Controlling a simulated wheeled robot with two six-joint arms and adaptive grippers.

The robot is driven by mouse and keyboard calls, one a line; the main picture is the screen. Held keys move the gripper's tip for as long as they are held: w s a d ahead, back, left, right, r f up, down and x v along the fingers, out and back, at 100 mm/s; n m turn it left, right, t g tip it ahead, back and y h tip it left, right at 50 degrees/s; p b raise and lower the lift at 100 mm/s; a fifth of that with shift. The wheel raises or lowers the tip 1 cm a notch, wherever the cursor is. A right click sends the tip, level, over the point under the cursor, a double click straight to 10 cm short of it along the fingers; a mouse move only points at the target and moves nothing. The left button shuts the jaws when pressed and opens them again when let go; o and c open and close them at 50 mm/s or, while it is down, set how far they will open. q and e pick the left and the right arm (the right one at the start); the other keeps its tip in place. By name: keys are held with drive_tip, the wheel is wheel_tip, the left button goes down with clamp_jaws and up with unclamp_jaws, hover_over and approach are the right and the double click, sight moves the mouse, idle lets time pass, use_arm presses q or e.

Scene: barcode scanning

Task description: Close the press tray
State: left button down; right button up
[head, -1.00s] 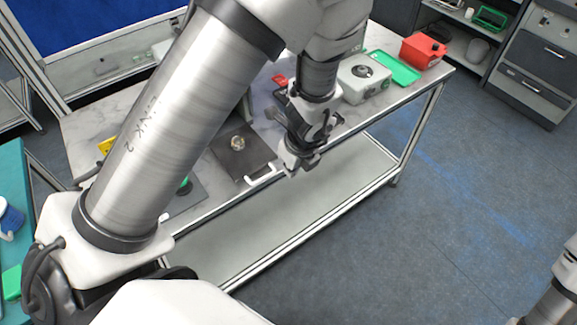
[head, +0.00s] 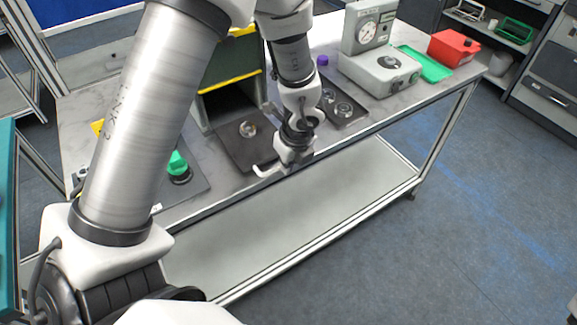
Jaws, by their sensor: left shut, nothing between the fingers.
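The press tray (head: 228,154) is a dark flat plate that sticks out toward the table's front edge from a dark press housing with yellow trim (head: 232,78). A round metallic piece (head: 248,129) sits on the tray. A white handle (head: 262,172) is at the tray's front edge. My left gripper (head: 287,164) is shut and empty, pointing down at the right end of the handle. It covers that end, and I cannot tell whether they touch. My left arm hides part of the housing. My right gripper is out of view.
A green knob (head: 178,163) stands on a plate left of the tray. A dark plate with round metal parts (head: 343,104) lies to the right, then a gauge device (head: 375,69), a green tray (head: 425,65) and a red box (head: 453,48). The floor in front is clear.

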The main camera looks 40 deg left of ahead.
sight(260, 135)
use_arm(q)
drive_tip(key=a, duration=0.1)
drive_tip(key=w+a+b, duration=0.1)
drive_tip(key=a, duration=0.1)
drive_tip(key=shift+w+a+f+b, duration=0.1)
drive_tip(key=shift+w+a+b, duration=0.05)
drive_tip(key=shift+w+b, duration=0.2)
drive_tip(key=w+a, duration=0.1)
drive_tip(key=a, duration=0.1)
drive_tip(key=w+a+p, duration=0.1)
drive_tip(key=a, duration=0.2)
drive_tip(key=w+a, duration=0.1)
drive_tip(key=a, duration=0.2)
drive_tip(key=shift+w+a+r+p, duration=0.1)
drive_tip(key=shift+w+r+p, duration=0.1)
drive_tip(key=shift+p, duration=0.1)
drive_tip(key=shift+w+a, duration=0.1)
drive_tip(key=shift+a, duration=0.35)
drive_tip(key=shift+d, duration=0.1)
